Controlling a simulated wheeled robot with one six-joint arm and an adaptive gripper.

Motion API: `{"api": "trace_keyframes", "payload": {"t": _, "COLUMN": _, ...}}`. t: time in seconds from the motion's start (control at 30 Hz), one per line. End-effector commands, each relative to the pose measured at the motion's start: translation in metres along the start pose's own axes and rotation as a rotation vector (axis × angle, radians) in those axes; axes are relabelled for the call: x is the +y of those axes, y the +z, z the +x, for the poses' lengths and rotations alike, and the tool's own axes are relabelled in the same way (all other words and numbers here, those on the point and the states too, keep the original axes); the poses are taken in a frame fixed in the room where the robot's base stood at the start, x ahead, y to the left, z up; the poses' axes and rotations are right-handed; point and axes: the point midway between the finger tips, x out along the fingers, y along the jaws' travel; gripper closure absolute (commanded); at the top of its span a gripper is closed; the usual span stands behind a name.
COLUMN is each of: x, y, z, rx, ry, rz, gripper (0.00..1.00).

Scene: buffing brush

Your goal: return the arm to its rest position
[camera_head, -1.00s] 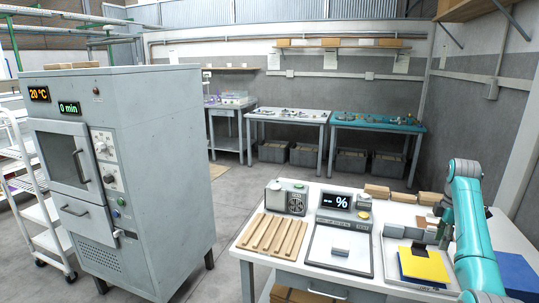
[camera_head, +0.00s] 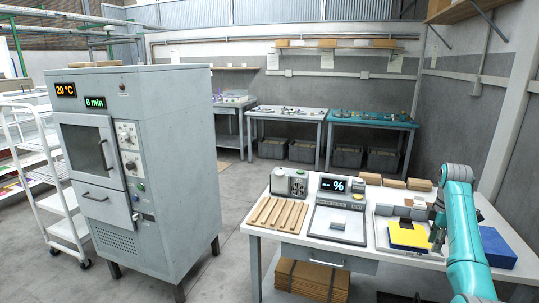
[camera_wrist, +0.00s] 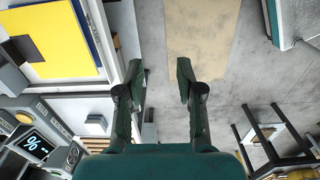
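My teal arm (camera_head: 461,225) stands at the right end of the white workbench (camera_head: 375,262). The yellow pad (camera_wrist: 60,45) shows at the upper left there, away from the fingers.
The bench carries a moisture meter (camera_head: 335,222) with a small grey block on it, wooden strips (camera_head: 278,213), a grey device (camera_head: 289,183) and wooden blocks (camera_head: 396,183). A grey oven cabinet (camera_head: 170,160) stands left. Floor between cabinet and bench is clear.

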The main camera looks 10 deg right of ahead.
Motion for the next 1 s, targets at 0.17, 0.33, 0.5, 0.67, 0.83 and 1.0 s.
{"api": "trace_keyframes", "payload": {"t": 0.17, "x": -0.001, "y": -0.009, "z": 0.024, "rx": -0.001, "ry": 0.019, "rz": 0.016, "gripper": 0.63}}
{"api": "trace_keyframes", "payload": {"t": 0.33, "x": -0.004, "y": -0.021, "z": 0.054, "rx": -0.002, "ry": 0.048, "rz": 0.038, "gripper": 0.63}}
{"api": "trace_keyframes", "payload": {"t": 0.5, "x": -0.01, "y": -0.037, "z": 0.094, "rx": 0.0, "ry": 0.087, "rz": 0.068, "gripper": 0.63}}
{"api": "trace_keyframes", "payload": {"t": 0.67, "x": -0.024, "y": -0.061, "z": 0.15, "rx": 0.008, "ry": 0.143, "rz": 0.113, "gripper": 0.63}}
{"api": "trace_keyframes", "payload": {"t": 0.83, "x": -0.052, "y": -0.091, "z": 0.216, "rx": 0.028, "ry": 0.223, "rz": 0.176, "gripper": 0.63}}
{"api": "trace_keyframes", "payload": {"t": 1.0, "x": -0.089, "y": -0.119, "z": 0.274, "rx": 0.059, "ry": 0.299, "rz": 0.237, "gripper": 0.63}}
